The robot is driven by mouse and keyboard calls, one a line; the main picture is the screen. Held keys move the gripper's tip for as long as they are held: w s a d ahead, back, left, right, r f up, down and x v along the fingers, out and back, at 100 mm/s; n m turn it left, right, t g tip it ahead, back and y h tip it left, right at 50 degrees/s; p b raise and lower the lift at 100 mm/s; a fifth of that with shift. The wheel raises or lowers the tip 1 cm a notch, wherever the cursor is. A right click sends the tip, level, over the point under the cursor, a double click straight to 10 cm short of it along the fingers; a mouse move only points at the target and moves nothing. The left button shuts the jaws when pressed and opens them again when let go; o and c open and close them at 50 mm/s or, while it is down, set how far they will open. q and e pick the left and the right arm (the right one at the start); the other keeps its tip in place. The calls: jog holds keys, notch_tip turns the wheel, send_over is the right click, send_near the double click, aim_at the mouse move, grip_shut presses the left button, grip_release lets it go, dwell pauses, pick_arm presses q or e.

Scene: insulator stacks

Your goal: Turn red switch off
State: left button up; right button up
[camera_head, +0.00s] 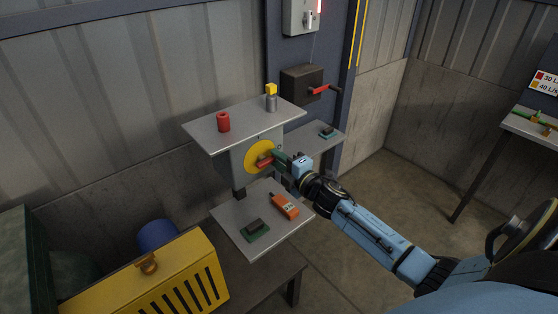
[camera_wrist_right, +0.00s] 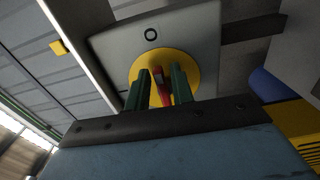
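The red switch handle (camera_head: 264,161) sits on a round yellow disc (camera_head: 256,152) on the front of a grey box. In the right wrist view the red handle (camera_wrist_right: 161,88) points down from the centre of the yellow disc (camera_wrist_right: 163,62), and an "O" mark shows on the plate above. My right gripper (camera_head: 277,160) is at the switch. In the wrist view its two green fingers (camera_wrist_right: 161,82) stand on either side of the handle, open, with a gap on the left and the right finger close to or touching it. My left gripper is not in view.
A shelf above the switch holds a red cylinder (camera_head: 223,122) and a yellow-topped metal piece (camera_head: 271,98). The shelf below holds an orange meter (camera_head: 285,206) and a dark green block (camera_head: 255,230). A dark box with a red lever (camera_head: 322,90) is on the pillar behind.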

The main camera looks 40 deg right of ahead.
jog(key=shift+o, duration=0.6)
jog(key=s+d+b, duration=0.1)
jog(key=s, duration=1.2)
jog(key=shift+s, duration=0.2)
